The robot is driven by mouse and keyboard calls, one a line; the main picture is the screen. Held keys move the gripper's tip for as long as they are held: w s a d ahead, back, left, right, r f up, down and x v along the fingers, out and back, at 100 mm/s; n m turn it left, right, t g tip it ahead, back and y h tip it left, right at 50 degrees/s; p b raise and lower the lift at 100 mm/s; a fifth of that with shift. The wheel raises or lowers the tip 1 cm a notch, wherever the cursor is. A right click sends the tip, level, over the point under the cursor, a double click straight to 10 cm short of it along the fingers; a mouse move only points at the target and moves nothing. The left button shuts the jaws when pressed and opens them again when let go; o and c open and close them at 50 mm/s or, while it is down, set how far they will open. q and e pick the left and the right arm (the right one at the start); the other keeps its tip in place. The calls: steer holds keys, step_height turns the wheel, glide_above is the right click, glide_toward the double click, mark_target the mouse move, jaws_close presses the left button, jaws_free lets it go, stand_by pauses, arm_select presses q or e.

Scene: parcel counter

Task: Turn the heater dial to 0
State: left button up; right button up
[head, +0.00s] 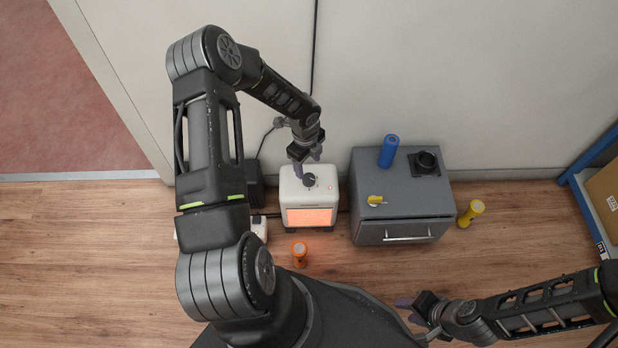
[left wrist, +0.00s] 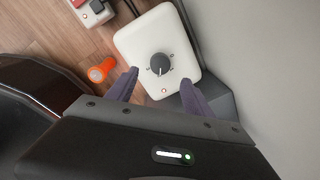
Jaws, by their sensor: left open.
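The heater (head: 309,198) is a small white box with a glowing orange front, standing on the floor by the wall. Its dark round dial (head: 309,180) is on the top face, with a small lit lamp near it. In the left wrist view the dial (left wrist: 160,63) has a light pointer line and marks around it, too small to read. My left gripper (head: 306,165) is just above the heater's top, close to the dial. In the left wrist view its fingers are spread apart and empty, with the dial beyond their tips. My right gripper (head: 414,306) is at the lower right, away from the heater.
A grey cabinet (head: 385,233) stands right of the heater, with a blue cylinder (head: 389,151), a black piece (head: 426,163) and a yellow-handled item (head: 376,201) on top. A power strip (left wrist: 92,11) lies left of the heater.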

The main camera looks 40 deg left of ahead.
mark_target(309, 178)
arm_select(q)
steer(key=shift+f, duration=0.1)
steer(key=f, duration=0.2)
steer(key=f+b, duration=0.1)
steer(key=f, duration=0.2)
steer(key=f+b, duration=0.1)
steer(key=f, duration=0.1)
steer(key=shift+w+d+f, duration=0.1)
steer(key=shift+w+f, duration=0.15)
steer(key=shift+f, duration=0.1)
steer(key=shift+c, duration=0.4)
jaws_close()
